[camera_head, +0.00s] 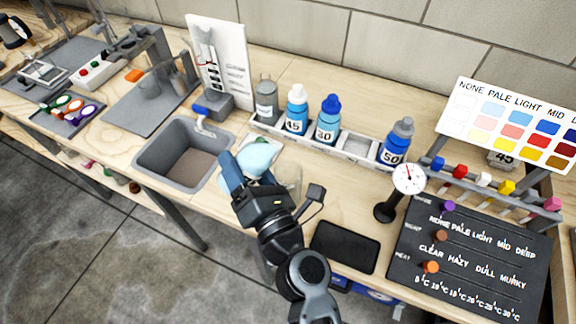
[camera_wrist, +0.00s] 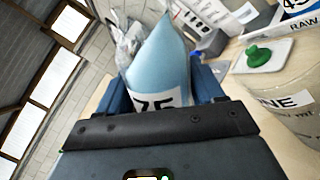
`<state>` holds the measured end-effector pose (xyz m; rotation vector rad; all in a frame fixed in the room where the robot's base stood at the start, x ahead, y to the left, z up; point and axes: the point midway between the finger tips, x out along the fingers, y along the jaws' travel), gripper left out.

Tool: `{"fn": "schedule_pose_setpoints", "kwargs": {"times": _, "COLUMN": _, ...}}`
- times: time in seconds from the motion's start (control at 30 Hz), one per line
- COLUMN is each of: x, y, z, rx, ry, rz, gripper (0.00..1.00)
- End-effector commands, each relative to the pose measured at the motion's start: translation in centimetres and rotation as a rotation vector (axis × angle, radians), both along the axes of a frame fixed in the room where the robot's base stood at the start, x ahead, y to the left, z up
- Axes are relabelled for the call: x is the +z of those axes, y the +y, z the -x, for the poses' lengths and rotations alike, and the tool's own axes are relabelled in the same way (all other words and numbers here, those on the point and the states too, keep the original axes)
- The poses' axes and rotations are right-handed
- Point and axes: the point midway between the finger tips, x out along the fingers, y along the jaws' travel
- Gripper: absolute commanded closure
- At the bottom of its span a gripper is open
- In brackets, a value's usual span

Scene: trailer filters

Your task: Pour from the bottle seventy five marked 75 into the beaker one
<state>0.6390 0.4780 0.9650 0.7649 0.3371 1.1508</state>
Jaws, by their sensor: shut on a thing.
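My gripper (camera_head: 246,176) is shut on the pale blue bottle seventy five (camera_head: 258,153), between the sink and the bottle rack. In the wrist view the bottle (camera_wrist: 160,62) sits between the blue fingers, its label partly hidden but reading 75. The bottle appears tilted and is held above the bench. The clear beaker one (camera_head: 291,178) stands on the bench just right of my gripper in the head view. In the wrist view the beaker (camera_wrist: 297,128) is close at the right, its label showing "NE". Whether any liquid is flowing cannot be told.
A rack (camera_head: 355,146) behind holds several bottles, including 45 (camera_head: 297,112), 30 (camera_head: 327,124) and 50 (camera_head: 396,146), with one empty slot. A sink (camera_head: 185,155) is at left. A dark pad (camera_head: 345,248) and round gauge (camera_head: 408,178) stand to the right.

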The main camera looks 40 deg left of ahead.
Motion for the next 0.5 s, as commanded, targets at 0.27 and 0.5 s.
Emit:
{"fn": "schedule_pose_setpoints", "kwargs": {"times": 0.27, "x": -0.18, "y": 0.06, "z": 0.05, "rx": 0.0, "ry": 0.024, "rz": -0.017, "gripper": 0.82}}
{"fn": "schedule_pose_setpoints", "kwargs": {"times": 0.5, "x": -0.51, "y": 0.11, "z": 0.12, "rx": 0.001, "ry": 0.047, "rz": -0.031, "gripper": 0.82}}
